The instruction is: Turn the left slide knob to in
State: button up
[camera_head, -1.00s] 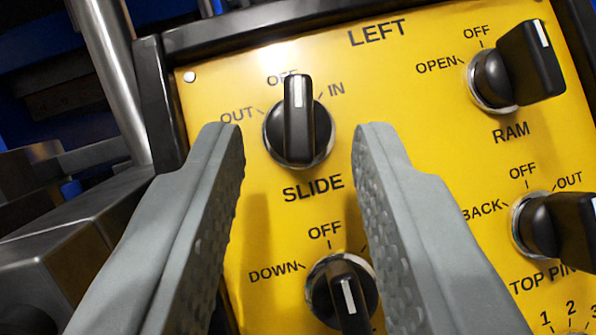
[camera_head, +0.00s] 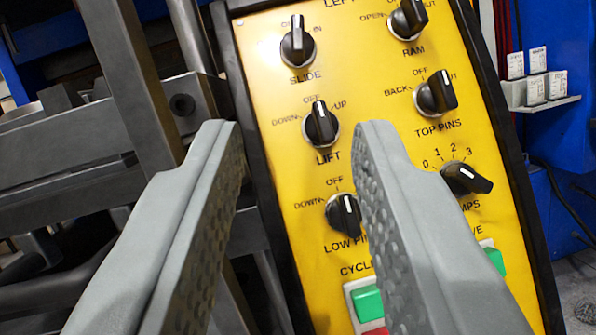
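The left slide knob (camera_head: 297,48) is a black knob with a white pointer line, above the word SLIDE on the yellow panel (camera_head: 385,160). Its pointer points up at the OFF mark, which it mostly hides; the IN label stands just right of it. My gripper (camera_head: 298,128) is open and empty. Its two grey fingers stand well apart, and their tips lie lower in the picture than the slide knob. The black lift knob (camera_head: 321,125) shows in the gap between the fingertips, with the panel farther off.
Other black knobs share the panel: ram (camera_head: 409,19), top pins (camera_head: 436,94), low pins (camera_head: 343,216) and pumps (camera_head: 466,179). Green buttons sit at the bottom, partly behind my right finger. Metal bars (camera_head: 130,90) stand left of the panel.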

dwell(0.4)
jog(key=n+g+y, duration=0.2)
jog(key=g+y, duration=0.1)
jog(key=g, duration=0.1)
send_near(298, 36)
jog(key=w, duration=0.6)
jog(key=w+d, duration=0.1)
jog(key=w, duration=0.2)
jog(key=shift+w+f, duration=0.15)
jog(key=shift+w, duration=0.05)
jog(key=shift+c, duration=0.4)
jog(key=c, duration=0.6)
